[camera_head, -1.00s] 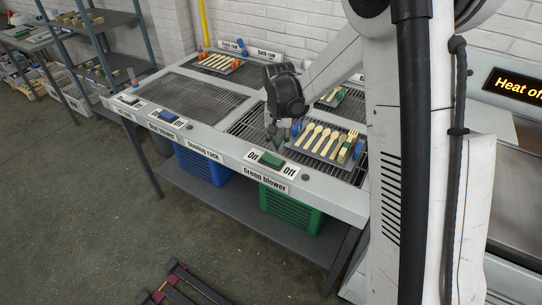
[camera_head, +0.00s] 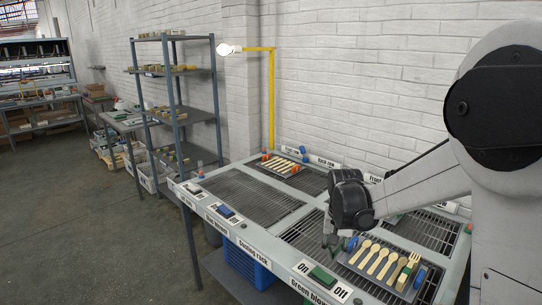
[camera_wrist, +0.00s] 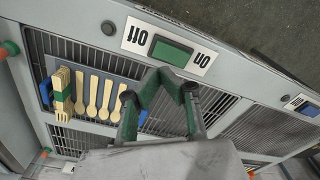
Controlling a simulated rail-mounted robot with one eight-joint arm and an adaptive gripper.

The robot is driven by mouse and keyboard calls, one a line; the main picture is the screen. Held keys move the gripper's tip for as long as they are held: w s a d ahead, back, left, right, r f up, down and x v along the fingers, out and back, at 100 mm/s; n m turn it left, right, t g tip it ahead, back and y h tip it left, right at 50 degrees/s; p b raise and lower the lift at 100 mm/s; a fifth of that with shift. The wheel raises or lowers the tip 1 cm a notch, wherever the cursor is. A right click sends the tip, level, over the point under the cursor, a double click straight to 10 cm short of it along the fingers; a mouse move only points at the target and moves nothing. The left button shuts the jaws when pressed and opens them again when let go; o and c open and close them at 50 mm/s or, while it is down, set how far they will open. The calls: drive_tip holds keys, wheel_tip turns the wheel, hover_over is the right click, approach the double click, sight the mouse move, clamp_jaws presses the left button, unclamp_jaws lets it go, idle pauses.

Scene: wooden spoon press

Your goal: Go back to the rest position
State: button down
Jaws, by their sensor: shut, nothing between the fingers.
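My gripper (camera_head: 338,243) is shut and empty. It hangs above the front part of the cooling rack (camera_head: 262,247), beside the tray of wooden spoons. In the wrist view my gripper's fingers (camera_wrist: 160,128) show above the grating, close to the spoons. My arm reaches to it from the right of the head view. The green switch (camera_head: 323,277) between the On and Off labels is just in front of the gripper. The same green switch (camera_wrist: 171,52) shows at the top of the wrist view, apart from the fingers.
Wooden spoons (camera_head: 375,260) and a green-banded bundle lie on a tray at the right. Another spoon tray (camera_head: 283,166) with orange clips sits at the back left. A yellow post with a lamp (camera_head: 229,49) stands behind, near shelves (camera_head: 172,75). The floor (camera_head: 100,240) at left is open.

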drive_tip(key=s+r+n+t, duration=0.2)
drive_tip(key=s+r+t, duration=0.2)
drive_tip(key=s+r, duration=1.25)
drive_tip(key=s+f+n+t, duration=0.1)
drive_tip(key=s+f+t, duration=0.1)
drive_tip(key=s, duration=0.7)
drive_tip(key=shift+s+f+t, duration=0.15)
drive_tip(key=shift+s+t, duration=0.15)
drive_tip(key=shift+s, duration=0.05)
